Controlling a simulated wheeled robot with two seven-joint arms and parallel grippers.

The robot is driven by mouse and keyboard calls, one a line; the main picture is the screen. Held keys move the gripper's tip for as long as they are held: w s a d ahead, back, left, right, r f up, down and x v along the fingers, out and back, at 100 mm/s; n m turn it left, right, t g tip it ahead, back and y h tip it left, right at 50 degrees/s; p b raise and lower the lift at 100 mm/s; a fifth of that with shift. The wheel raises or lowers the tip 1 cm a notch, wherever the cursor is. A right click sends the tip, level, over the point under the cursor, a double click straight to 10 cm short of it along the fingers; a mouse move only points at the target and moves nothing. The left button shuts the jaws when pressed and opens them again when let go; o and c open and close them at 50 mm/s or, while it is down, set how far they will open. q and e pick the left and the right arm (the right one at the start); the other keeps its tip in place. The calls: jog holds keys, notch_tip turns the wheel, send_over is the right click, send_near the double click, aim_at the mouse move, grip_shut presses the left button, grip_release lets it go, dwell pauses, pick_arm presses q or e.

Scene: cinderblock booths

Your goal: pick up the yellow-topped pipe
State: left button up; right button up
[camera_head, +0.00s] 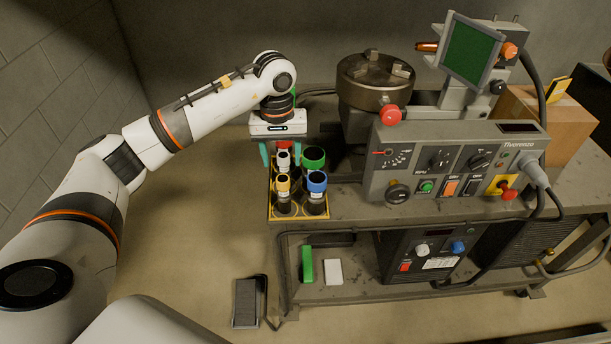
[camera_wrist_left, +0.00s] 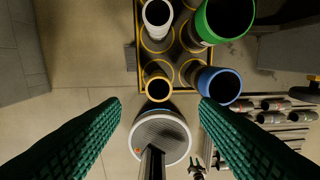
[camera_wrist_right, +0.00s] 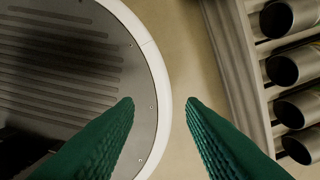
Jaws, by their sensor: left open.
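The yellow-topped pipe (camera_head: 283,184) stands upright at the front left of a yellow-edged rack (camera_head: 285,216) on the bench. It also shows in the left wrist view (camera_wrist_left: 158,87), its open top just beyond the gap between the fingertips. My left gripper (camera_head: 281,156) is open and empty, pointing down above the rack; it also shows in the left wrist view (camera_wrist_left: 159,104). A blue-topped pipe (camera_head: 317,182) stands to the right, a white-topped one (camera_head: 283,160) behind, and a green-topped one (camera_head: 313,158) behind right. My right gripper (camera_wrist_right: 159,104) is open and empty.
A control box (camera_head: 455,165) with knobs stands right of the rack, with a round chuck (camera_head: 376,80) behind it. A red-topped pipe (camera_head: 285,144) is partly hidden beneath my left gripper. Several grey tubes (camera_wrist_right: 300,108) lie in a rack in the right wrist view.

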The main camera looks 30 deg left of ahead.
aim_at(284, 188)
pick_arm(q)
jog(key=shift+s+a+f, duration=0.1)
jog(key=shift+f, duration=0.2)
notch_tip(284, 188, down, 5)
jog(key=shift+s+p, duration=0.1)
jog(key=shift+p, duration=0.65)
jog(key=f, duration=0.1)
jog(key=f+p, duration=0.1)
jog(key=f, duration=0.1)
jog(key=f+p, duration=0.1)
jog(key=shift+w+f, duration=0.25)
jog(key=shift+f, duration=0.7)
jog(key=shift+w+r, duration=0.1)
grip_shut()
pick_arm(e)
jog(key=r, duration=0.1)
jog(key=d+r, duration=0.1)
jog(key=r, duration=0.1)
jog(key=shift+s+d+r, duration=0.2)
jog(key=shift+s+d, duration=0.05)
jog(key=shift+s, duration=0.15)
